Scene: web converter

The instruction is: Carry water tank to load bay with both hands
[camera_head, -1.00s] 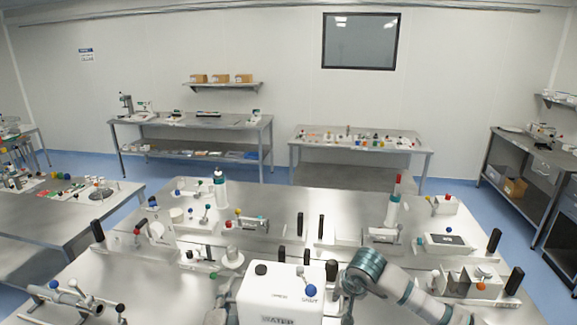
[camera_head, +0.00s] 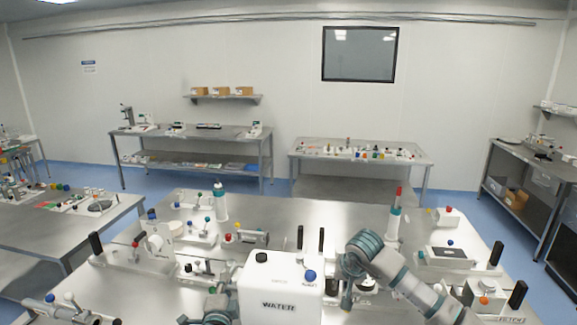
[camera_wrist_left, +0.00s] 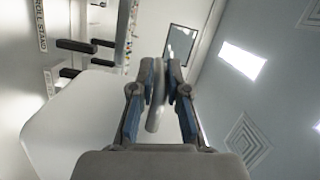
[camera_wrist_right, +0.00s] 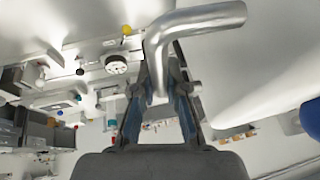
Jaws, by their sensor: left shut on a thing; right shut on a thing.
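The white water tank (camera_head: 281,290) is at the bottom centre of the head view, upright, with a black cap, a blue knob and a "WATER" label. My left gripper (camera_head: 218,300) is at the tank's left side. In the left wrist view its fingers (camera_wrist_left: 160,85) are closed around a grey bar-like handle beside the tank's pale wall (camera_wrist_left: 75,120). My right gripper (camera_head: 350,290) is at the tank's right side, partly hidden. In the right wrist view its fingers (camera_wrist_right: 160,80) are shut on a bent metal handle (camera_wrist_right: 195,22) beside the tank's white wall (camera_wrist_right: 260,60).
A steel bench (camera_head: 300,215) with fixtures, black posts and bottles lies right in front of and around the tank. More benches stand at the left (camera_head: 65,225), along the back wall (camera_head: 360,155) and at the right (camera_head: 520,175). Blue floor shows between them.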

